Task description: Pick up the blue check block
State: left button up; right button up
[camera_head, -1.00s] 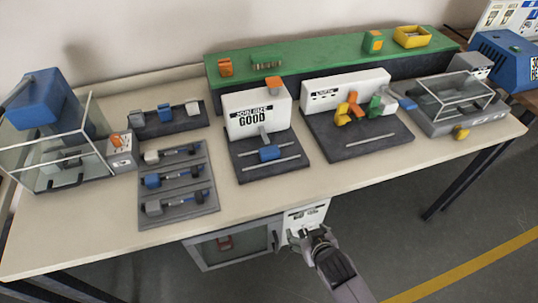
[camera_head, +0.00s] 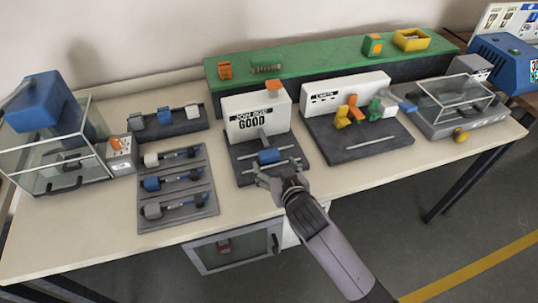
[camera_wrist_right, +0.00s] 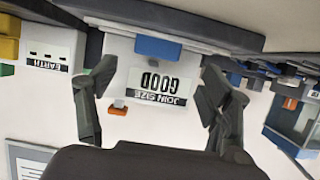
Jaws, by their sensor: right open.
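A blue block (camera_head: 269,156) sits on the dark base of the white "JOIN SIZE GOOD" stand (camera_head: 257,117), across a light rod. The same block shows upper middle in the right wrist view (camera_wrist_right: 158,47). Other blue blocks stand on the back rack (camera_head: 164,115) and on the grey tray (camera_head: 152,184); the frames do not label which is the check block. My right gripper (camera_head: 277,176) is open and empty, just in front of the stand's block and apart from it. In the wrist view its fingers (camera_wrist_right: 160,78) are spread either side of the sign. My left gripper is out of view.
The white "EARTH" stand (camera_head: 345,92) with coloured parts is to the right. A grey tray (camera_head: 178,217) of several rods and blocks is to the left. A glass-sided blue machine (camera_head: 47,100) stands far left. Bare tabletop (camera_head: 350,178) lies at the front right.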

aim_at(270, 154)
jog(key=shift+p+x, duration=0.35)
jog(key=shift+x, duration=2.85)
jog(key=shift+w+d+r, duration=0.1)
jog(key=shift+d+r, duration=0.1)
jog(key=shift+r, duration=0.05)
jog(key=shift+c, duration=0.3)
jog(key=c, duration=1.3)
